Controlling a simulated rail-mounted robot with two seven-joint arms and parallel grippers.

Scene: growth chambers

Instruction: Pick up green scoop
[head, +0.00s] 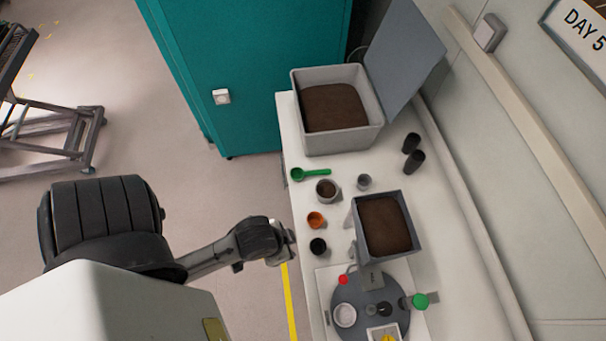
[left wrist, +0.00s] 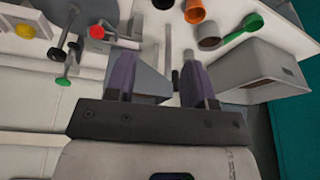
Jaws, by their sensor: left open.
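The green scoop (head: 310,174) lies on the white bench near its left edge, just in front of the large soil bin. In the left wrist view the scoop (left wrist: 243,28) is at the upper right, beyond the fingers and off to one side. My left gripper (head: 288,243) is at the bench's left edge in the head view, lower in the picture than the scoop and apart from it. In the left wrist view its two purple fingers (left wrist: 159,72) are spread, with nothing held between them. My right gripper is not in view.
A soil-filled cup (head: 326,190) stands close to the scoop; an orange cup (head: 316,220) and a black cup (head: 318,246) stand nearer. The grey soil bin (head: 342,139) has its lid up. A soil tray (head: 358,238) and round grey plate (head: 362,318) fill the front.

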